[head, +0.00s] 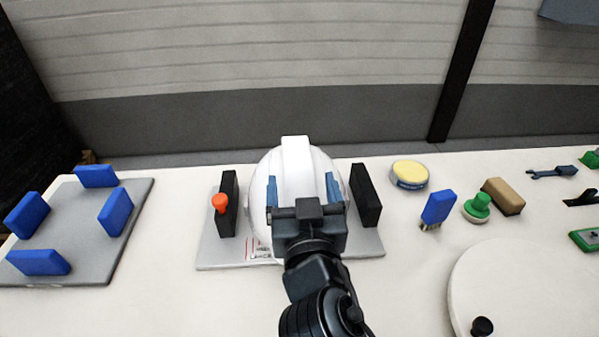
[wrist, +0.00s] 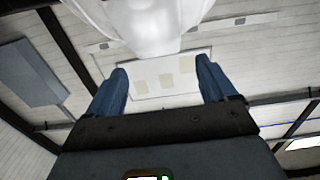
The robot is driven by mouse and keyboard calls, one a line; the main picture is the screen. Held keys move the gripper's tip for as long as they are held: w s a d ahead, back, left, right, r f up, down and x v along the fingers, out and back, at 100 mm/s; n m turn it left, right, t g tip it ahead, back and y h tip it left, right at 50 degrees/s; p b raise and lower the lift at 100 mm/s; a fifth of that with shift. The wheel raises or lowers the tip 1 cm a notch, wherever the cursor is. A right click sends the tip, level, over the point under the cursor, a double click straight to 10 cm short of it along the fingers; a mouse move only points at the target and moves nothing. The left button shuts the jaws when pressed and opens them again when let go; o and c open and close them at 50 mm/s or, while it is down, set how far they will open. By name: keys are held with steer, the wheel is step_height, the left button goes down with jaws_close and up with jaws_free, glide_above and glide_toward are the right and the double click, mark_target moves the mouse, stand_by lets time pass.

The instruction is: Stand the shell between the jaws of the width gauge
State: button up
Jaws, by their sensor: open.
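The white helmet shell (head: 296,165) with a raised centre ridge is between the two black jaws of the width gauge (head: 213,252). The left jaw (head: 228,203) and right jaw (head: 366,195) stand on the gauge's grey plate, one on each side of the shell. An orange knob (head: 219,202) is at the left jaw. My gripper (head: 302,189) is open in front of the shell, hiding its lower middle. In the wrist view the blue fingers (wrist: 161,80) are spread with nothing between them, and the shell (wrist: 150,22) shows at the top edge. The shell's contact with the plate is hidden.
A grey plate (head: 85,235) with several blue blocks lies left. To the right are a yellow-topped tin (head: 409,174), a blue brush (head: 438,207), a green-knobbed item (head: 477,207), a brown block (head: 503,196) and a white round turntable (head: 530,290). Bare table separates the left plate from the gauge.

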steer(key=s+b, duration=0.1)
steer(key=s, duration=0.5)
